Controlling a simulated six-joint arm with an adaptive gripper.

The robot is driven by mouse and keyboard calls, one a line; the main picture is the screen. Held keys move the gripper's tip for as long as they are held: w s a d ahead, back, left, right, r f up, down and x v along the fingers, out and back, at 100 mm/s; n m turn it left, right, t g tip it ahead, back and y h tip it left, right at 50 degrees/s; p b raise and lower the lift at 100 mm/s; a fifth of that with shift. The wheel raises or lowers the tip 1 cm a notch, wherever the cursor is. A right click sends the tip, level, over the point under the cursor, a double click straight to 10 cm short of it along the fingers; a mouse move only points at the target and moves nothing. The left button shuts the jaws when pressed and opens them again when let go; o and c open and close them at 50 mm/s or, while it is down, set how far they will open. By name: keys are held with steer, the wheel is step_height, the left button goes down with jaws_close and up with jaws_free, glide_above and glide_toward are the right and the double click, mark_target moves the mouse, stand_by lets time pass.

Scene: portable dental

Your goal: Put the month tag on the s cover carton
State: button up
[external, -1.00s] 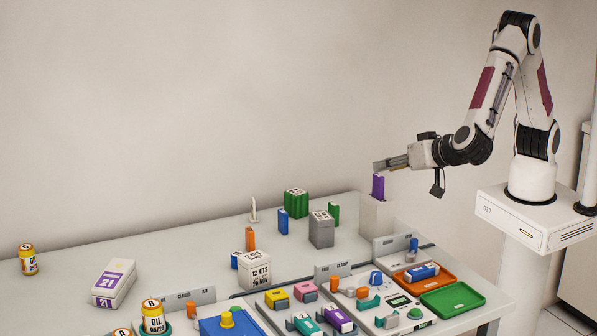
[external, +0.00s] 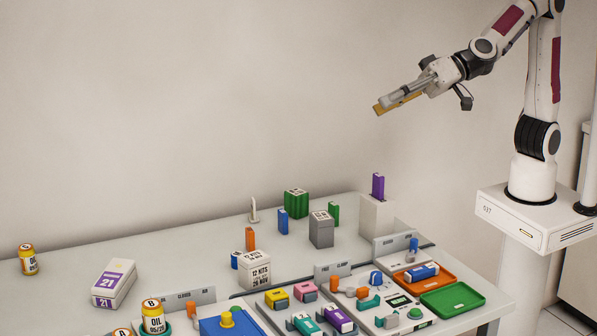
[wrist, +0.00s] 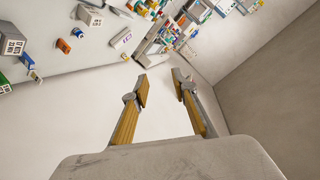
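A purple tag (external: 378,186) stands upright in the top of a white block (external: 377,216) at the table's back right. Other upright tags are blue (external: 283,222), green (external: 334,213) and orange (external: 250,238). A grey carton (external: 321,231), a green carton (external: 296,204) and a white carton reading "12 KITS" and "26 NOV" (external: 254,272) stand on the table. I cannot read which carton is the s cover one or which tag is the month tag. My gripper (external: 379,109) is raised well above the purple tag. In the wrist view it (wrist: 163,86) is open and empty.
Trays and fixtures, including an orange tray (external: 402,278) and a green tray (external: 452,302), fill the front right.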

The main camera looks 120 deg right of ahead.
steer(key=s+a+f+n+g+y, duration=0.1)
steer(key=s+f+n+g+y, duration=0.15)
steer(key=s, duration=0.55)
steer(key=s+a+f+n+g+y, duration=0.15)
steer(key=s+n, duration=0.25)
steer(key=s, duration=0.4)
steer(key=s+d+f+g+h, duration=0.1)
steer(key=s+d+f, duration=0.3)
steer(key=s, duration=0.4)
steer(key=s+d+f+n+g+h, duration=0.1)
steer(key=s+d+f+g+h, duration=0.1)
steer(key=s, duration=0.7)
step_height(320, 180, down, 2)
steer(key=d+g, duration=0.1)
steer(key=d, duration=0.1)
steer(key=shift+s+d+g, duration=0.3)
steer(key=shift+d, duration=0.05)
steer(key=shift+f+n, duration=0.1)
steer(key=shift+n, duration=0.15)
